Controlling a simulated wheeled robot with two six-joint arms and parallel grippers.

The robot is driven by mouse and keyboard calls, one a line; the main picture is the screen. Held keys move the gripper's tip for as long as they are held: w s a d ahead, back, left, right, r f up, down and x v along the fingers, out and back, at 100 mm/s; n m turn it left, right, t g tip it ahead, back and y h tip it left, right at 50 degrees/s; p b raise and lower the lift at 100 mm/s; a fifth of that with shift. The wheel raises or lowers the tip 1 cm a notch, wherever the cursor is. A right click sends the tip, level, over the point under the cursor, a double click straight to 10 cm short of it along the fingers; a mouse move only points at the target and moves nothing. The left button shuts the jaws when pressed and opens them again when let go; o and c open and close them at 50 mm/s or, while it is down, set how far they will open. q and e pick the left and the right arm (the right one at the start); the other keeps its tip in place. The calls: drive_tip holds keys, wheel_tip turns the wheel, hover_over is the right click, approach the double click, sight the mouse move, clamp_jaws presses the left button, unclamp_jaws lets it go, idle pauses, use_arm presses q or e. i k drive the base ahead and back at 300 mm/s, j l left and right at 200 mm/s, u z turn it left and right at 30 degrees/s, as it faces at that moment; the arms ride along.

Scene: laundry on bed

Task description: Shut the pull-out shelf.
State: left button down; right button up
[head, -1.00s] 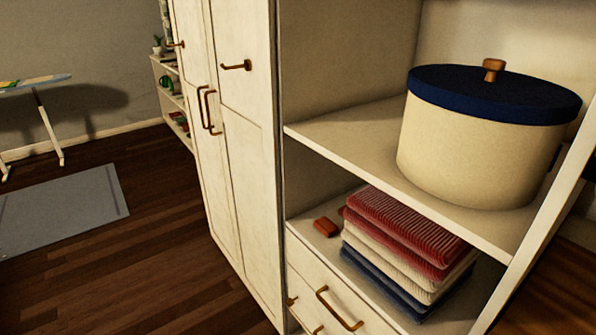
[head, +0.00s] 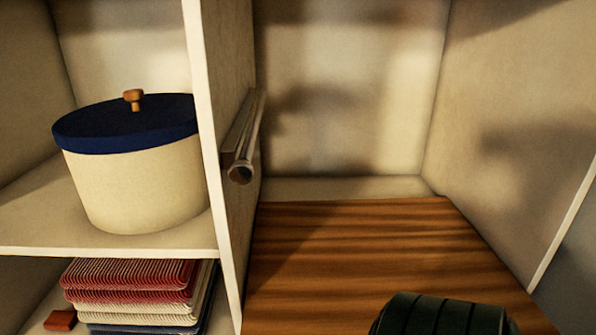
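A brown wooden board with dark grain, which looks like the pull-out shelf (head: 350,240), lies flat in the right-hand compartment of the cabinet. It runs from near the back wall toward me and out of the bottom of the head view, so its front edge is hidden. A dark ribbed object (head: 440,316) covers part of it at the bottom of the picture; I cannot tell what it is. Neither of my grippers can be made out in the head view.
A white upright panel (head: 215,150) divides the compartments, with a metal rail (head: 243,140) on its right side. On the left, a cream basket with a blue lid (head: 130,165) stands on a shelf above folded cloths (head: 135,290). A small reddish block (head: 60,320) lies beside the cloths.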

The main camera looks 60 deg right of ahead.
sight(330, 267)
drive_tip(key=z, duration=2.8)
drive_tip(key=k+l+u, duration=0.1)
drive_tip(key=k+l, duration=0.05)
drive_tip(key=k, duration=0.1)
